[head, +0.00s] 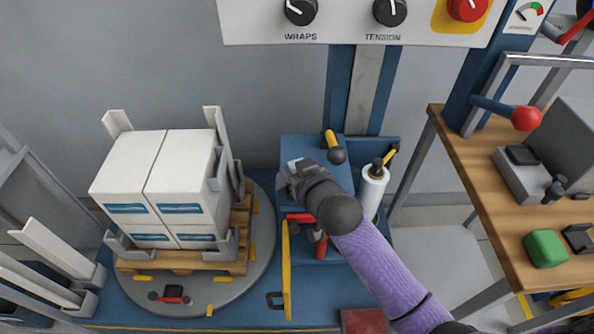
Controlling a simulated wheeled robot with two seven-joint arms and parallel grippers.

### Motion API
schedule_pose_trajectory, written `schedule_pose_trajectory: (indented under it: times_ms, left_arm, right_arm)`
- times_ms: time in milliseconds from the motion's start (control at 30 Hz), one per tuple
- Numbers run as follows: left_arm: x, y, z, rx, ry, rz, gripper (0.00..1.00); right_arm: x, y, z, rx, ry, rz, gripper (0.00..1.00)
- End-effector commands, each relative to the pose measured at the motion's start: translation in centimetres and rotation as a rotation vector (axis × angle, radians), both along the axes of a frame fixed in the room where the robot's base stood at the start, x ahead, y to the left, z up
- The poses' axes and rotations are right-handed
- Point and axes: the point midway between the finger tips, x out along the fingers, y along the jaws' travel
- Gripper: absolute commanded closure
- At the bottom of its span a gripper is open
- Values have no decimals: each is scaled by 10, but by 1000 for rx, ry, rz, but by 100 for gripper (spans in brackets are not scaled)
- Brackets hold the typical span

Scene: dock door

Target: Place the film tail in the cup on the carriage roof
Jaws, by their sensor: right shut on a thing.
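The blue carriage (300,147) stands on the mast behind the turntable, with the white film roll (373,192) upright at its right. My right gripper (287,178) is over the left part of the carriage roof. It is shut, with a small pale piece that looks like the film tail (294,163) at its jaws. The gripper and wrist cover much of the roof. I cannot make out the cup; it may be hidden behind the gripper. My left gripper is not in view.
A pallet (185,264) of white boxes (180,178) stands on the grey turntable (225,290) at the left. A yellow and black lever (334,147) rises from the carriage roof beside my wrist. A wooden bench (480,210) stands at the right.

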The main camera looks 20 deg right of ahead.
Motion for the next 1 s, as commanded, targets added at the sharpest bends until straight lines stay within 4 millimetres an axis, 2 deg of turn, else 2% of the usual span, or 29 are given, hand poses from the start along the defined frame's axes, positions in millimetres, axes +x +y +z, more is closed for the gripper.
schedule_pose_trajectory:
  times_ms: [133, 167, 300, 333, 667, 767, 1000]
  left_arm:
    - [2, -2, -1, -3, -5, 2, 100]
    - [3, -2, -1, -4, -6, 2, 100]
    - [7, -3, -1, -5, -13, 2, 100]
    - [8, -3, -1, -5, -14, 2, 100]
    - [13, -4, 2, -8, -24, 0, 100]
    - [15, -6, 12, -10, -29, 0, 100]
    - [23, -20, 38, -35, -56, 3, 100]
  right_arm:
    - [0, 0, -2, 0, 0, 0, 100]
    - [0, 0, -2, 0, 0, 0, 52]
    - [0, 0, -2, 0, -1, 0, 22]
    - [0, 0, -2, 0, -1, 0, 19]
    - [-3, 0, 3, 0, 0, 0, 19]
    - [-19, -2, 12, 0, 1, 0, 19]
    - [-78, -9, 37, 0, 2, 0, 19]
